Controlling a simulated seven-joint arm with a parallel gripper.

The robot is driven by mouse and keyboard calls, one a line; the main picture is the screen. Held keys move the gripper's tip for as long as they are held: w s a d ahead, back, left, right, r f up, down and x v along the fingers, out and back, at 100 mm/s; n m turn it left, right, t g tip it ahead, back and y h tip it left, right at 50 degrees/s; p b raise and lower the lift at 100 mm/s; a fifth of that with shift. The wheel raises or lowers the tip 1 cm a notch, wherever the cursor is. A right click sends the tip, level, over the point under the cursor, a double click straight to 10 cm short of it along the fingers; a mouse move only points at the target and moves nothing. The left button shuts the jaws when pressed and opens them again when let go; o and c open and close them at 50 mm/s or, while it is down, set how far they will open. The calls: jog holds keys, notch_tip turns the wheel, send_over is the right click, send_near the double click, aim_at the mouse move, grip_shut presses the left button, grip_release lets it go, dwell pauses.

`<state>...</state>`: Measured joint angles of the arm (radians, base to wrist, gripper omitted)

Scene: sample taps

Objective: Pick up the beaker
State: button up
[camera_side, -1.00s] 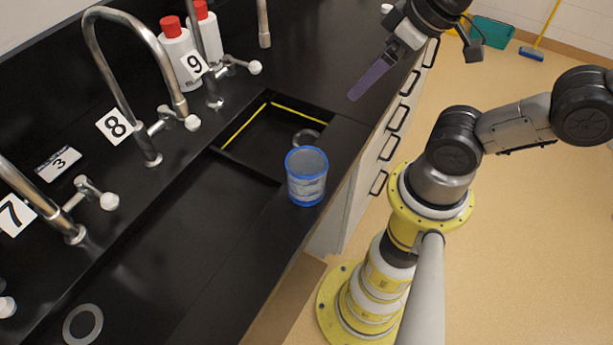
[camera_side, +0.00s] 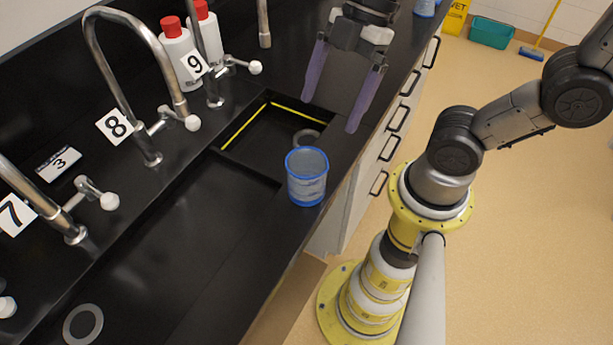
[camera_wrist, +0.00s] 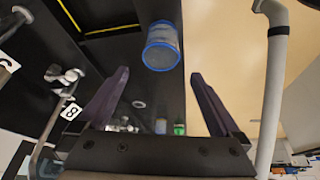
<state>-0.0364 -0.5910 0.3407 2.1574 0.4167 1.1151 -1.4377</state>
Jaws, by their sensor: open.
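The beaker (camera_side: 306,178) is a clear cup with a blue rim and blue base. It stands upright on the black counter beside the sink, near the front edge. It also shows in the wrist view (camera_wrist: 162,47), above and between the finger tips in the picture. My gripper (camera_side: 329,116) has two purple fingers spread wide, with nothing between them. In the side view it is above and behind the beaker, apart from it. In the wrist view the fingers (camera_wrist: 159,72) point toward the beaker without touching it.
A sunken sink with a yellow-lined basin (camera_side: 262,130) lies left of the beaker. Curved taps marked 7, 8 (camera_side: 115,126) and 9 stand along the back. A blue-rimmed vessel (camera_side: 426,8) is at the far end.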

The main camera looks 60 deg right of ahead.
send_near(306, 174)
jog(key=a+f, duration=0.2)
jog(key=a, duration=0.1)
jog(key=a+f, duration=0.3)
jog(key=shift+a+f, duration=0.15)
jog(key=shift+f, duration=0.05)
jog(key=c, duration=1.2)
jog(key=shift+o, duration=0.2)
jog(key=shift+r, duration=0.1)
